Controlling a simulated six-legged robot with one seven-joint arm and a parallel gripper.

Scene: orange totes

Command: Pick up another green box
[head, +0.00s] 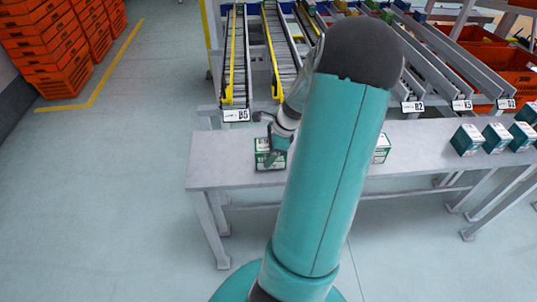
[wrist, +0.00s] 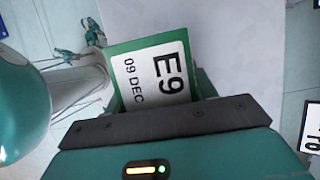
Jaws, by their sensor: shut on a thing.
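My gripper (head: 277,145) is at the left end of the grey table, over a green box (head: 268,160) with a white label. In the wrist view the same green box (wrist: 128,50) lies at my gripper (wrist: 165,112), its label reading "E9" and "09 DEC". My gripper is shut on this box. The head view does not show clearly whether the box touches the table. Another green box (head: 382,149) is partly hidden behind my arm. Several more green boxes (head: 467,140) stand at the right part of the table.
The grey table (head: 228,174) has bare room at its left end and between the boxes. Roller lanes (head: 235,60) with tags such as B5 (head: 236,115) stand behind it. Orange totes (head: 45,45) are stacked at the far left, and more orange totes (head: 515,70) are at the right.

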